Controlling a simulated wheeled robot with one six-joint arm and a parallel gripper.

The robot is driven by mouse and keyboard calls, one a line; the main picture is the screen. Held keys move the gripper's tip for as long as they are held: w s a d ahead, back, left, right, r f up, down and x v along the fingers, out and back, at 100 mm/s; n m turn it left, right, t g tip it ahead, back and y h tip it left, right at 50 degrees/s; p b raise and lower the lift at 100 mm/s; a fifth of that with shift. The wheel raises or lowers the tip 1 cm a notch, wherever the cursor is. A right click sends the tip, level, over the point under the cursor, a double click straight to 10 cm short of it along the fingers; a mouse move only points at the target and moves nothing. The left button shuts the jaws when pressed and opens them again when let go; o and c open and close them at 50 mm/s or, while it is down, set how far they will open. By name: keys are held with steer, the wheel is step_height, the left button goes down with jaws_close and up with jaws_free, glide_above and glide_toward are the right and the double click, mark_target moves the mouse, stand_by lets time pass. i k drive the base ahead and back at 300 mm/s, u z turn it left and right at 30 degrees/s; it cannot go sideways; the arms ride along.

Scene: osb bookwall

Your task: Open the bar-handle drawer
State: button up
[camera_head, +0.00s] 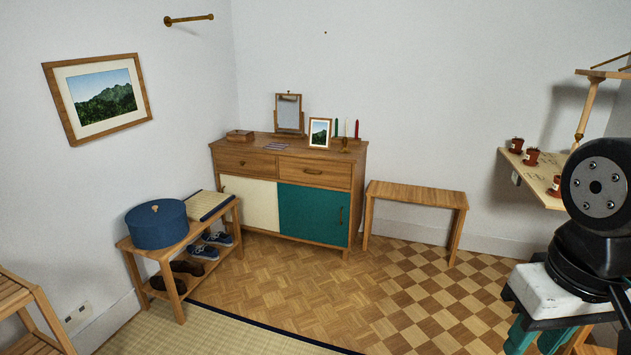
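A wooden sideboard (358,190) stands against the back wall, with two drawers side by side under its top. The right drawer (330,179) has a horizontal bar handle (312,171) and looks shut. The left drawer (228,160) has what looks like a small round knob and also looks shut. Below them are a cream door (250,193) and a teal door (310,213) with an upright handle. Part of my dark arm shows at the right edge, far from the sideboard. My gripper is not in view.
A low bench (421,191) stands right of the sideboard. A shoe rack (165,265) with a blue round box (157,226) stands at the left. The parquet floor (290,275) before the sideboard is clear.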

mark_target(326, 172)
steer(key=z, duration=0.25)
steer(key=i, duration=2.05)
steer(key=u, duration=0.4)
steer(key=i, duration=1.55)
steer(key=u, duration=0.35)
